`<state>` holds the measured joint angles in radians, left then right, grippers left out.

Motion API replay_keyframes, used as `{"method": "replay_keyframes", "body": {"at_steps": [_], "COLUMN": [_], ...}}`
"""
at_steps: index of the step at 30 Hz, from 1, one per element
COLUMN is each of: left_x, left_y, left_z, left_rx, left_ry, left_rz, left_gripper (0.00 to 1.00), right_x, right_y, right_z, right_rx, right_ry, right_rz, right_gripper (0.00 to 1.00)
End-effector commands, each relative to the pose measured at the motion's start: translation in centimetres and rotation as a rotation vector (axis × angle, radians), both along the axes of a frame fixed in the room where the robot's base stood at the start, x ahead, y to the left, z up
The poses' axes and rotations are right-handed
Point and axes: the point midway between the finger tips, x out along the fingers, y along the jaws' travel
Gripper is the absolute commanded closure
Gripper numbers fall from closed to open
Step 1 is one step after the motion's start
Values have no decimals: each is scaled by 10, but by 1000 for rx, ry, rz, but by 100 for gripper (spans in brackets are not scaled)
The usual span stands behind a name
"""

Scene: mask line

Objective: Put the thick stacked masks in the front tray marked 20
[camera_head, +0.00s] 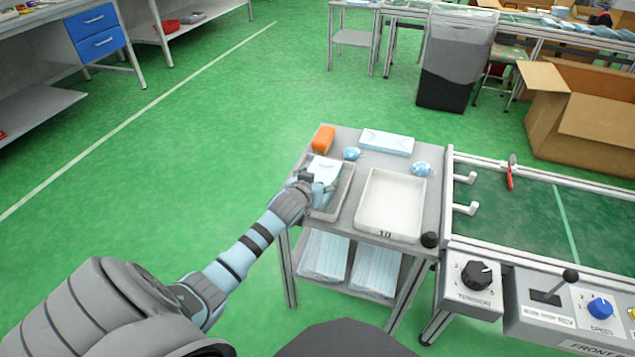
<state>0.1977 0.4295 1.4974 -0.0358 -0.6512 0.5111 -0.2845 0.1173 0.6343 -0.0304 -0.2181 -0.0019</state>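My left gripper (322,192) reaches over a grey tray (346,190) on the left of a small cart. A light blue and white mask stack (324,168) shows just beyond the fingers, at the tray's far end. The hand and wrist hide the fingertips' contact and most of the tray's front, so I cannot tell whether they grip the stack. A white tray (393,203), empty and marked 10, stands beside it on the right. No mark 20 is visible. Another flat mask stack (386,142) lies at the cart's back. My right gripper is not in view.
An orange block (323,138) and two small blue bundles (352,153) (421,168) are on the cart top (352,222). Packs of masks (374,270) lie on its lower shelf. A conveyor (540,205) with a control panel adjoins on the right. The floor at left is clear.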

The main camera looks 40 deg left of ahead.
Motion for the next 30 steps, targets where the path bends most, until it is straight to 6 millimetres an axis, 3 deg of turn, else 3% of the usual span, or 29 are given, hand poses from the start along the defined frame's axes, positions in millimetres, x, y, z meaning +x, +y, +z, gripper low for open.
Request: {"method": "replay_keyframes", "body": {"at_steps": [1, 3, 4, 17, 30], "left_x": [0, 0, 0, -8, -92], "left_y": [0, 0, 0, -2, -31], "left_z": [0, 1, 1, 6, 51], "left_rx": [0, 0, 1, 2, 2], "left_ry": [1, 1, 1, 3, 3], "left_rz": [0, 0, 0, -1, 0], "left_gripper": [23, 11, 11, 11, 11], "right_x": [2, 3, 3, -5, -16], "right_y": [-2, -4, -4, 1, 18], "right_z": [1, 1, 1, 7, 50], "right_rx": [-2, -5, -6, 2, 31], "right_ry": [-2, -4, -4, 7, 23], "right_rz": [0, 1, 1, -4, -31], "right_gripper": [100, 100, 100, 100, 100]}}
